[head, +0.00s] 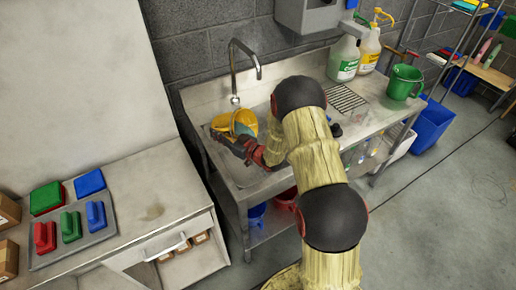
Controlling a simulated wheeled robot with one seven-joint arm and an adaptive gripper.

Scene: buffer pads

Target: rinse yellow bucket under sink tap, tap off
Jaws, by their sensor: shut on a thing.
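The yellow bucket (222,123) is in the basin of the metal sink (196,110), at the left end of the counter. It looks tilted, and a pale teal patch shows at its right side; I cannot tell what that is. My gripper (242,147) is at the bucket's near side and shut on it; my arm and the gripper's dark body hide the exact contact. The curved metal tap (240,50) rises from the back of the sink, its spout over the basin. I see no clear water stream from it.
Spray bottles, one green-labelled (344,62) and one yellow (369,48), stand behind the drainboard. A green bucket (404,81) stands at its right end. Left is a bench with a tray (90,238) of coloured pads and brushes. A blue bin (432,122) stands on the floor.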

